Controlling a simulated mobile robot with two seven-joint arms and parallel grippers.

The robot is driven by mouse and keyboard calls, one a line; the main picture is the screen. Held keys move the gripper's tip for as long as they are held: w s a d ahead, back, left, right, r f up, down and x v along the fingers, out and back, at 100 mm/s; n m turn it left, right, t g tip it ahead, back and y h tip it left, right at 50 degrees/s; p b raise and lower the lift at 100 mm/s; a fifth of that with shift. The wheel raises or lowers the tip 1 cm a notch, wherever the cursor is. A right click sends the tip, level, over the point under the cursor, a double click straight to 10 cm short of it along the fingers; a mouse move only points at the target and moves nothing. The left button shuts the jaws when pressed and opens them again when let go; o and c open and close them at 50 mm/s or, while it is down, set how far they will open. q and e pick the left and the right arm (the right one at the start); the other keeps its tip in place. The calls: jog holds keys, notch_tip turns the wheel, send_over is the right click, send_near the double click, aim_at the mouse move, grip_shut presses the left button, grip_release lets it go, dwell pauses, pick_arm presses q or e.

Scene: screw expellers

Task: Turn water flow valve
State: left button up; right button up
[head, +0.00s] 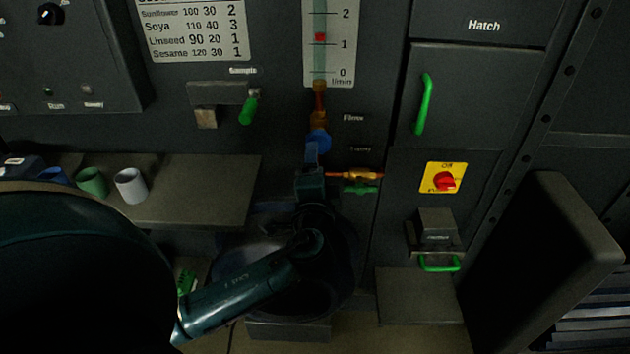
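The blue water flow valve knob (319,140) sits on a brass fitting below the flow meter (328,45), next to the "Flow" label. The meter's red float (320,37) stands a little above 1. My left gripper (311,158) is at the end of the dark teal arm that comes in from the lower left. Its blue-grey finger tip is just under the knob and seems to touch it. The second finger is hidden, so I cannot tell how far it is open. My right gripper is not in view.
A brass pipe (355,174) with a green lever (360,189) is right of the gripper. A red switch (445,182) on a yellow plate is farther right. A shelf (215,185) with cups (130,185) is at left. A hatch has a green handle (424,104).

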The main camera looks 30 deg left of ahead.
pick_arm(q)
jog(key=shift+v, duration=1.7)
